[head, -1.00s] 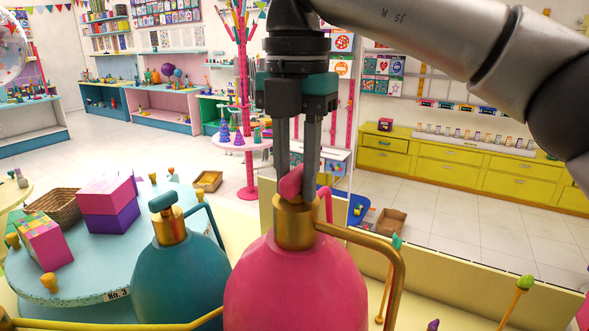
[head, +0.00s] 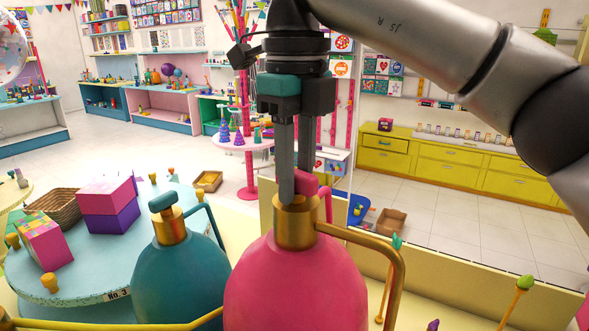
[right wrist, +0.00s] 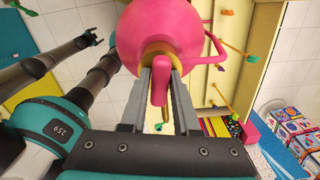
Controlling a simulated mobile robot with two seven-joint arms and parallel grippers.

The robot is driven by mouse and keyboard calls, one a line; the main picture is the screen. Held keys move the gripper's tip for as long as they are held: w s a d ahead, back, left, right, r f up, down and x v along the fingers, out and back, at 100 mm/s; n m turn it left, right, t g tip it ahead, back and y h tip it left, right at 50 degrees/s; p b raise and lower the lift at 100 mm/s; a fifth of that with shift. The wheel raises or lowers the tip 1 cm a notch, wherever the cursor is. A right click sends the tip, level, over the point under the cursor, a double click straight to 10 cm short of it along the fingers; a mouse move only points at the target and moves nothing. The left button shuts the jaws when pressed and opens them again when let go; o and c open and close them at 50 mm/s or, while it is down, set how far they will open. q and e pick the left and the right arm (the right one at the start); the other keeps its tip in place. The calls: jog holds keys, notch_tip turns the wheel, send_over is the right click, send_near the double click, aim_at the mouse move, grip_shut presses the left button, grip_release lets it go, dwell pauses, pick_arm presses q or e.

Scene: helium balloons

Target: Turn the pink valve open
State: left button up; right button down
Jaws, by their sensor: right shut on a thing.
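The pink tank (head: 295,285) stands at the front centre, with a brass neck (head: 295,228) and a bent brass pipe to the right. Its pink valve handle (head: 307,184) sits on top of the neck. My right gripper (head: 298,185) comes down from above and is shut on the pink valve. In the right wrist view the valve handle (right wrist: 160,84) lies between the two grey fingers (right wrist: 161,90), with the pink tank behind it. A small dark gripper, apparently my left one (right wrist: 92,39), shows at the upper left there; its jaw state is unclear.
A teal tank (head: 180,280) with its own teal valve (head: 163,203) stands close on the left. A round blue table (head: 95,270) holds pink and purple boxes (head: 108,207) and a basket. A yellow ledge with a low panel lies to the right. Open floor lies behind.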

aim_at(296, 171)
jog(key=shift+n, duration=0.7)
jog(key=c, duration=0.8)
grip_release()
jog(key=shift+o, duration=0.2)
jog(key=shift+r, duration=0.1)
notch_tip(296, 171, up, 7)
jog(key=shift+f, duration=0.1)
